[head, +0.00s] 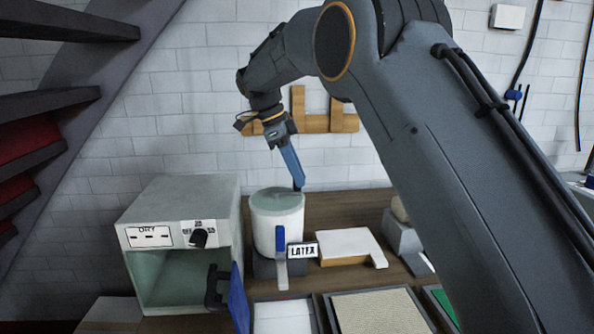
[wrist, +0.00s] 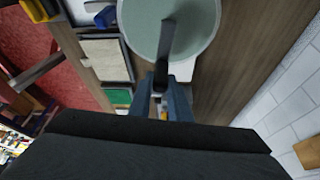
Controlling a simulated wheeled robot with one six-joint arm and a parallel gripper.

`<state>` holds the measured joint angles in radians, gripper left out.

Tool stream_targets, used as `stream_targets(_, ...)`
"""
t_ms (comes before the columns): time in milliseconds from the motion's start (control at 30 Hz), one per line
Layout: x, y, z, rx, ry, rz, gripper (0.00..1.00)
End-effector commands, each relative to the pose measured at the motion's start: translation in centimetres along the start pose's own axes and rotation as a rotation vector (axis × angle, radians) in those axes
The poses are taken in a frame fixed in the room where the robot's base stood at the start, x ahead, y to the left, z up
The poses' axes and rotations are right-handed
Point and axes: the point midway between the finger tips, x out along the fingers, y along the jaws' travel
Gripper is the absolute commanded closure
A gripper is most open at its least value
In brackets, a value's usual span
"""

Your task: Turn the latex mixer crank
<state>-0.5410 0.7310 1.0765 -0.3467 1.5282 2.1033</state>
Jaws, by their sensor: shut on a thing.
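The latex mixer (head: 277,228) is a white pot with a pale green round top, standing on the bench behind a LATEX label (head: 303,250). A blue-handled lever (head: 280,239) is on its front. In the wrist view the mixer's round top (wrist: 140,25) has a dark crank arm (wrist: 167,38) reaching over its rim. My gripper (head: 298,186) comes down from above at the right edge of the pot. In the wrist view my gripper (wrist: 161,88) is shut on the dark crank handle (wrist: 161,74). In the head view the crank is mostly hidden by the fingers.
A grey-green oven box (head: 182,225) with an open front and blue-edged door (head: 239,298) stands left of the mixer. A white block (head: 348,245) lies to its right. Framed trays, including a beige one (head: 380,312), lie in front. Dark stairs (head: 60,100) rise at left.

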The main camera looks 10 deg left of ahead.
Motion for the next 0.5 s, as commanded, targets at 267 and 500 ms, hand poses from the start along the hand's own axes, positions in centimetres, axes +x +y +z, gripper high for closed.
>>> stream_targets(267, -0.15, 0.67, 0.16, 0.117, -0.004, 0.046, 1.0)
stream_targets(500, -0.16, 0.89, 0.2, 0.154, -0.004, 0.062, 1.0)
